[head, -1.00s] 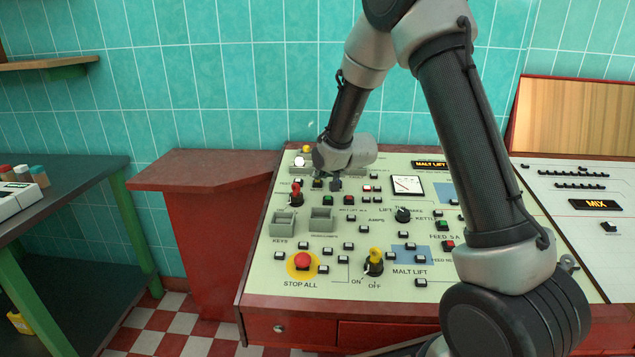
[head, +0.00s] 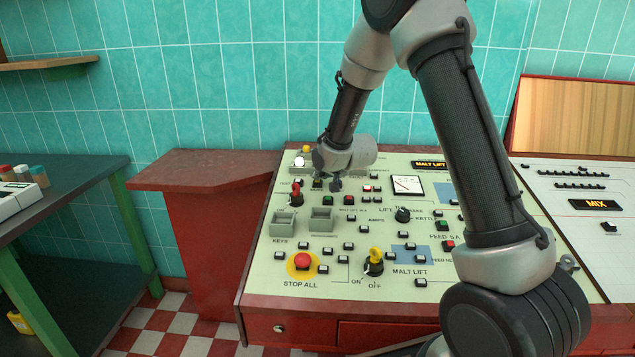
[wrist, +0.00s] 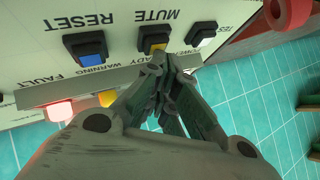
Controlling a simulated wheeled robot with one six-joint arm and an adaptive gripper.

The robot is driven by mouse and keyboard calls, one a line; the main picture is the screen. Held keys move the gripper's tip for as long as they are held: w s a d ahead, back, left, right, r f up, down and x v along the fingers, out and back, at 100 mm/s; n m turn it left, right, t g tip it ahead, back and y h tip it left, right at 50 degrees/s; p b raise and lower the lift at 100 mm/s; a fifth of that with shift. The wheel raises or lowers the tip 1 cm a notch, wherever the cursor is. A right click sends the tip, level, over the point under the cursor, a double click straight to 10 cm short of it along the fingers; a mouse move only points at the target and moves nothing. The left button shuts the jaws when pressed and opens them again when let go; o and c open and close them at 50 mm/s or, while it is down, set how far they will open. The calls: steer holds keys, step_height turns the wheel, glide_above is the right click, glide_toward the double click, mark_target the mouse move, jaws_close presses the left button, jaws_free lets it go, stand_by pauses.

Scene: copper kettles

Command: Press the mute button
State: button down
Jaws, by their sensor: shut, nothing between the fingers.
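The mute button (wrist: 152,40) is a black-framed push button with an orange-yellow face, under the upside-down label MUTE in the wrist view. My gripper (wrist: 160,62) is shut and empty, its fingertips at the button's near edge. The tips overlap the button's frame in the picture; I cannot tell whether they touch it. In the head view my gripper (head: 335,184) hangs low over the back left of the control panel (head: 330,280). I cannot make out the mute button in that view.
In the wrist view, a blue RESET button (wrist: 90,47) is left of mute and a white TEST button (wrist: 202,32) is right. A red rounded part (wrist: 288,12) is at upper right. A red stop button (head: 302,261) is at the panel's front left.

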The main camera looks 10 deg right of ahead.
steer(key=shift+s+r, duration=0.1)
steer(key=shift+r, duration=0.45)
steer(key=shift+s+a+r, duration=0.1)
steer(key=shift+s+r, duration=0.15)
steer(key=shift+r, duration=1)
steer(key=shift+s+a+r, duration=0.1)
steer(key=shift+s+r, duration=0.1)
steer(key=shift+r, duration=1)
